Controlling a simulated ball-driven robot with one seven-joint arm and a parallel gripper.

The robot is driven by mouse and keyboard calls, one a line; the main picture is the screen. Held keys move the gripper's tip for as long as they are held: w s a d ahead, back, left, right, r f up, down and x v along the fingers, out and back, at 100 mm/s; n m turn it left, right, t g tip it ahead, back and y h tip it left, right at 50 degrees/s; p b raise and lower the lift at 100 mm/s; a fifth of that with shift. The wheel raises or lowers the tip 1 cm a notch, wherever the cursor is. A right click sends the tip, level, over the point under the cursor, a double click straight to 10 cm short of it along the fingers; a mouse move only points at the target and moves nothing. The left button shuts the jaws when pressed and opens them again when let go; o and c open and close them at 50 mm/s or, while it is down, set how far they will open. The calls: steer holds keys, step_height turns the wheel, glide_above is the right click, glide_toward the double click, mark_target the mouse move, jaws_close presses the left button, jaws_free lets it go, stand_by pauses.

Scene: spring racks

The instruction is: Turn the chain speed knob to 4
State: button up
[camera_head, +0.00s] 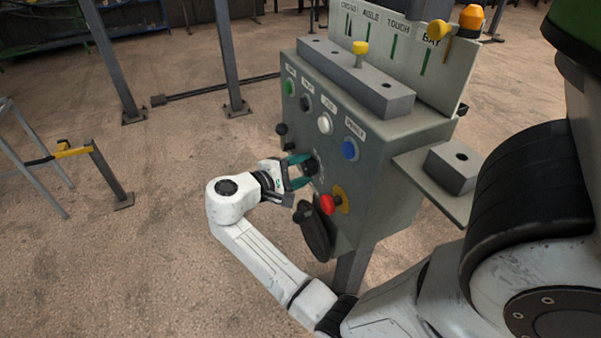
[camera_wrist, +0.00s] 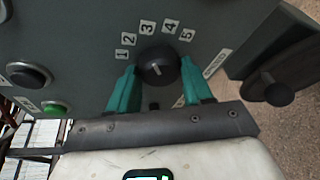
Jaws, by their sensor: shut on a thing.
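The chain speed knob (camera_wrist: 158,66) is black and round, on the grey panel face, with the numbers 1 to 5 in an arc around it. In the head view the knob (camera_head: 311,167) is small and partly hidden by my fingers. My gripper (camera_wrist: 159,68) has its two teal fingers on opposite sides of the knob and is shut on it. In the head view my gripper (camera_head: 303,170) reaches the panel from the left. A pale mark shows on the knob, but I cannot tell which number it points to.
Near the knob are a red button (camera_head: 327,204), a blue button (camera_head: 349,150), a white button (camera_head: 325,124) and a green button (camera_head: 289,87). Metal posts and open concrete floor lie to the left.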

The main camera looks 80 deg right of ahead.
steer(key=m+b, duration=0.1)
steer(key=b, duration=0.1)
steer(key=f+m+h+b, duration=0.1)
steer(key=m+b, duration=0.1)
steer(key=shift+s+a+m+h, duration=0.1)
steer(key=shift+m+h, duration=0.2)
steer(key=m+b, duration=0.2)
steer(key=b, duration=0.1)
steer(key=shift+r+h, duration=0.1)
steer(key=shift+h, duration=0.2)
steer(key=o, duration=1)
steer(key=shift+r, duration=0.15)
steer(key=shift+o, duration=0.2)
steer(key=b+v, duration=0.2)
steer(key=v, duration=0.9)
steer(key=shift+f, duration=0.25)
